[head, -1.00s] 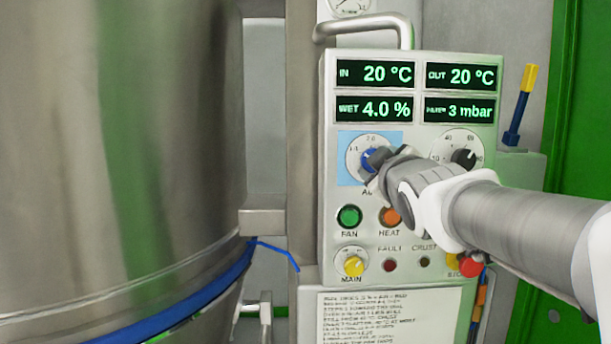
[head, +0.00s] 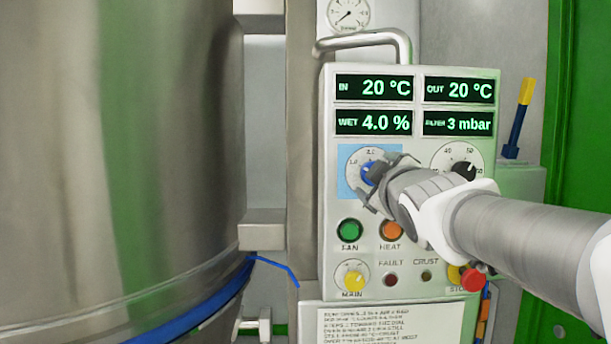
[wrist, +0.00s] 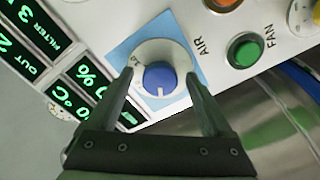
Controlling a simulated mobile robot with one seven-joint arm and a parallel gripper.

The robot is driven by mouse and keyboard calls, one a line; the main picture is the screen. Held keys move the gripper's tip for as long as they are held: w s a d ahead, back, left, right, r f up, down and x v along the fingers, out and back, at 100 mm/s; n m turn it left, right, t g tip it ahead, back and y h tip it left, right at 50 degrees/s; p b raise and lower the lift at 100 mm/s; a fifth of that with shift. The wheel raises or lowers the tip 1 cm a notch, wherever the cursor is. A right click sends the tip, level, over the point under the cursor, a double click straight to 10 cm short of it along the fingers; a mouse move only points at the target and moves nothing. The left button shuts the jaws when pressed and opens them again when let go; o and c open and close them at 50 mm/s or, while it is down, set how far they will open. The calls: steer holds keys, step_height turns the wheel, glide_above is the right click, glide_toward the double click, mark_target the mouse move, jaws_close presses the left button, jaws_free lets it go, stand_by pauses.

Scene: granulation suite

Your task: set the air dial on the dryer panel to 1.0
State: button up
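The dryer panel (head: 336,270) faces me, upright, with four lit readouts at its top. Its air dial is a blue knob (head: 367,172) on a round white scale over a light blue square (head: 347,188). In the wrist view the blue knob (wrist: 159,76) shows a white pointer mark. My gripper (head: 374,181) is at the knob in the head view and covers part of the dial's scale. In the wrist view my gripper's two fingers (wrist: 158,85) stand apart on either side of the knob, with gaps between. Most scale numbers are hidden or too small to read.
A black dial (head: 464,170) is right of the air dial. Below are the green FAN button (head: 349,230), orange HEAT button (head: 391,230), yellow MAIN knob (head: 354,281) and red stop button (head: 473,278). A large steel vessel (head: 120,140) stands at left. A handle (head: 400,42) juts above the panel.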

steer(key=s+p, duration=0.1)
steer(key=s, duration=1.6)
steer(key=shift+s, duration=0.25)
steer(key=s+f+m+g, duration=0.4)
steer(key=f+m+g, duration=0.15)
steer(key=f, duration=0.75)
steer(key=s+f+m+g, duration=0.45)
steer(key=f+g, duration=0.25)
steer(key=f, duration=0.6)
step_height(320, 180, up, 13)
steer(key=p, duration=1.4)
steer(key=shift+s+r+p, duration=0.2)
steer(key=shift+p, duration=0.2)
steer(key=shift+a, duration=0.1)
